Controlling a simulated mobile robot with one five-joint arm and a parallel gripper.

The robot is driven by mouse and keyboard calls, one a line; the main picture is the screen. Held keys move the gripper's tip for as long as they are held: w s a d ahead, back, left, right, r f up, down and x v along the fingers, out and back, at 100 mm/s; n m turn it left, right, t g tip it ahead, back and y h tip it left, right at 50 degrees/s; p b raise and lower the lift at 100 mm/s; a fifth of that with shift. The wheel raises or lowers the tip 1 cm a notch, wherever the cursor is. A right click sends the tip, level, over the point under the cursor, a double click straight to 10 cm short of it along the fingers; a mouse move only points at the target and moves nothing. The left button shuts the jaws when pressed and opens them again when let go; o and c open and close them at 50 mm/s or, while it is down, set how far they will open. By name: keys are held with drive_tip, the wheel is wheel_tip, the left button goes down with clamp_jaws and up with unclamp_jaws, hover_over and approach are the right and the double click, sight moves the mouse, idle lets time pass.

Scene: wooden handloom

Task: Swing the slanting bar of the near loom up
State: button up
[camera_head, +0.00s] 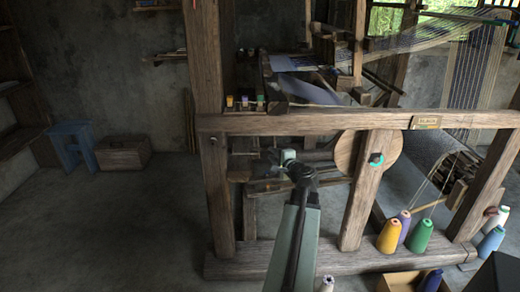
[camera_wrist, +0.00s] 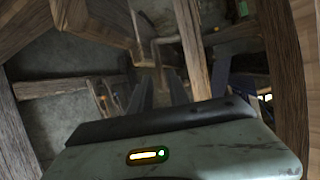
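The near loom (camera_head: 250,122) is a heavy wooden frame with upright posts, a long top rail and a floor beam. A slanting wooden bar (camera_head: 490,180) leans at its right end; a slightly tilted post (camera_head: 357,200) stands mid-frame beside a round wooden disc with a teal ring. I cannot tell for sure which is the task's bar. My gripper (camera_head: 287,157) is inside the frame below the top rail, left of the tilted post, its fingers unclear there. In the wrist view my gripper (camera_wrist: 158,88) shows two dark fingers apart, with nothing seen between them.
Yarn cones, among them a yellow one (camera_head: 389,236) and a green one (camera_head: 420,236), stand at the floor beam. A cardboard box (camera_head: 398,283) is at the front right. A blue stool (camera_head: 73,145) and wooden chest (camera_head: 123,154) are far left. The left floor is clear.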

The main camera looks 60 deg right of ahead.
sight(264, 149)
drive_tip(key=b+x, duration=0.1)
drive_tip(key=x, duration=0.6)
drive_tip(key=shift+w+a, duration=0.15)
drive_tip(key=shift+w, duration=0.1)
clamp_jaws()
idle(0.9)
